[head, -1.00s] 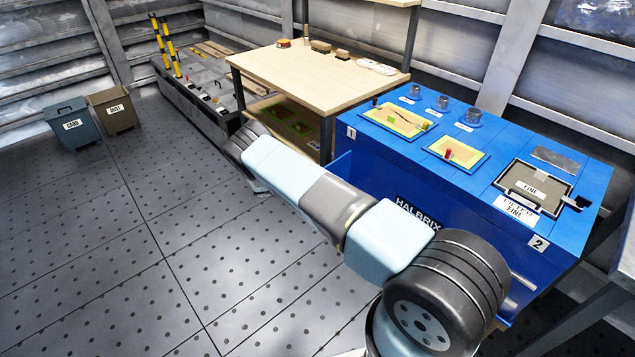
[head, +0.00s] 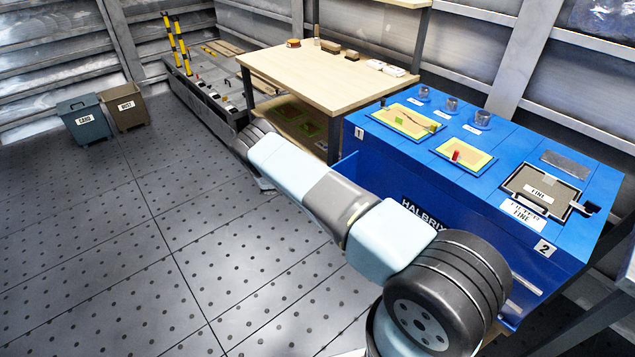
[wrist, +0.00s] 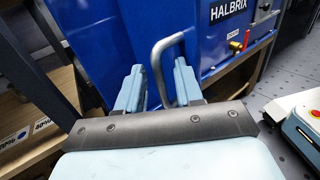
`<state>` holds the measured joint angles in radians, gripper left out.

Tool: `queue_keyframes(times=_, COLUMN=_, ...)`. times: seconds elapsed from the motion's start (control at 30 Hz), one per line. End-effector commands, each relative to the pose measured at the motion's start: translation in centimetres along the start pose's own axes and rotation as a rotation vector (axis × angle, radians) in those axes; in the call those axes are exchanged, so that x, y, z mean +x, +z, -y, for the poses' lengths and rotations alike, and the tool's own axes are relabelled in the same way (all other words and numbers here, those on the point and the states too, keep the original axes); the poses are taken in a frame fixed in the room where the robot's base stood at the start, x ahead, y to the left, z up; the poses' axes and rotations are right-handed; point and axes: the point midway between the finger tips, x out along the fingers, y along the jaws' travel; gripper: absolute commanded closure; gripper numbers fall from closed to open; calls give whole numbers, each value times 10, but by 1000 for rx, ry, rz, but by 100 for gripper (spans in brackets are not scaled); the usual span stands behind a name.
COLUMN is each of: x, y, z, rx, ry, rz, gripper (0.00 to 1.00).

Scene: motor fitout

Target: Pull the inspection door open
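The blue HALBRIX machine (head: 470,215) stands right of centre in the head view, partly hidden by my arm. A blue panel (head: 345,166), seemingly the inspection door, juts from its left end. In the wrist view a blue panel (wrist: 105,35) fills the upper left, with a bent grey bar handle (wrist: 157,62) in front of it. My gripper (wrist: 157,82) is open, its two pale blue fingers apart on either side of the handle's near leg. I cannot tell whether either finger touches the bar. My gripper is hidden behind the arm in the head view.
A wooden workbench (head: 320,75) stands beside the machine's left end. A low grey platform (head: 205,90) with yellow-black posts is behind it. Two bins, CARD (head: 84,120) and DUST (head: 125,106), stand far left. The perforated floor (head: 90,250) at left is clear.

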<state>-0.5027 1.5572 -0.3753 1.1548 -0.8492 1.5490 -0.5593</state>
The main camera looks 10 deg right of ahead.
Motion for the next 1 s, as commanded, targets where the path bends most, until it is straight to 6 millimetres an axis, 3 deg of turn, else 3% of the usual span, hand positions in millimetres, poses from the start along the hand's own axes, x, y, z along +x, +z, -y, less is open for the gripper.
queue_keyframes(times=0.27, x=-29, y=-1, z=1, rx=0, ry=2, rz=-1, gripper=64)
queue_keyframes(times=0.7, x=-112, y=-2, z=2, rx=0, ry=3, rz=-1, gripper=64)
queue_keyframes(times=1.0, x=-137, y=-2, z=2, rx=0, ry=1, rz=-1, gripper=64)
